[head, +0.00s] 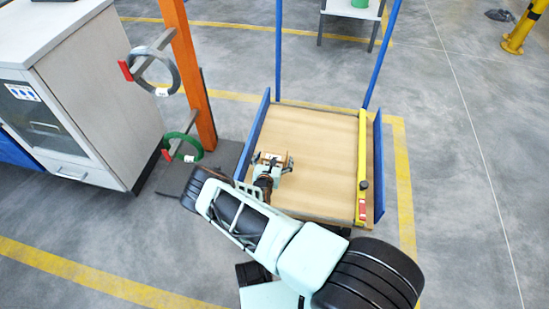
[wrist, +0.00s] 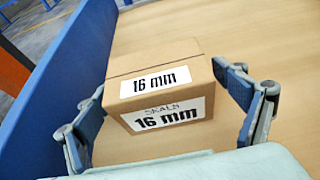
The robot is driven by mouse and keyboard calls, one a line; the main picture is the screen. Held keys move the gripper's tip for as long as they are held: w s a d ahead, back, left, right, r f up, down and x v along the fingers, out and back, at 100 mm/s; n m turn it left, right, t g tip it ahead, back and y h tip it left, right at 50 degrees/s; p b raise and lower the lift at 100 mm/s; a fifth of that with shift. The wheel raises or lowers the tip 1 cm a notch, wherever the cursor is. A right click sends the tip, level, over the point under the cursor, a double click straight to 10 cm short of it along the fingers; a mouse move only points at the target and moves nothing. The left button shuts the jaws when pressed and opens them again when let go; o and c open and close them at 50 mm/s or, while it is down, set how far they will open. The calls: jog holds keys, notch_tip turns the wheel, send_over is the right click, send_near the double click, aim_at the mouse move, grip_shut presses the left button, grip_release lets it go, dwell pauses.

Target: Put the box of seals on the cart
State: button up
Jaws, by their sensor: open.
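The box of seals (wrist: 160,90) is a small brown carton with white "16 mm" labels. In the wrist view it stands on the wooden deck of the cart (wrist: 255,40), near the blue side board. My gripper (wrist: 165,130) is open, with one finger on each side of the box and a gap visible at the right finger. In the head view the box (head: 274,156) shows only in part, at my gripper (head: 273,166), over the left part of the cart's deck (head: 318,140). Contact between box and deck is partly hidden.
A yellow level-like bar (head: 362,150) lies along the cart's right side. Blue side boards (head: 379,170) edge the deck. An orange post (head: 190,75) with hanging coils stands left, beside a grey cabinet (head: 95,110). The deck's middle is clear.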

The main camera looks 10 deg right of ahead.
jog(key=shift+r, duration=0.1)
jog(key=shift+s+a+r, duration=0.1)
jog(key=shift+s+r, duration=0.05)
jog(key=shift+r, duration=0.1)
jog(key=p+v, duration=0.4)
jog(key=v, duration=0.6)
jog(key=shift+s+a+r+p, duration=0.15)
jog(key=shift+s+a+p, duration=0.05)
jog(key=shift+s+p, duration=0.1)
jog(key=shift+s+a+r, duration=0.1)
jog(key=shift+s+a, duration=0.05)
jog(key=shift+s, duration=0.25)
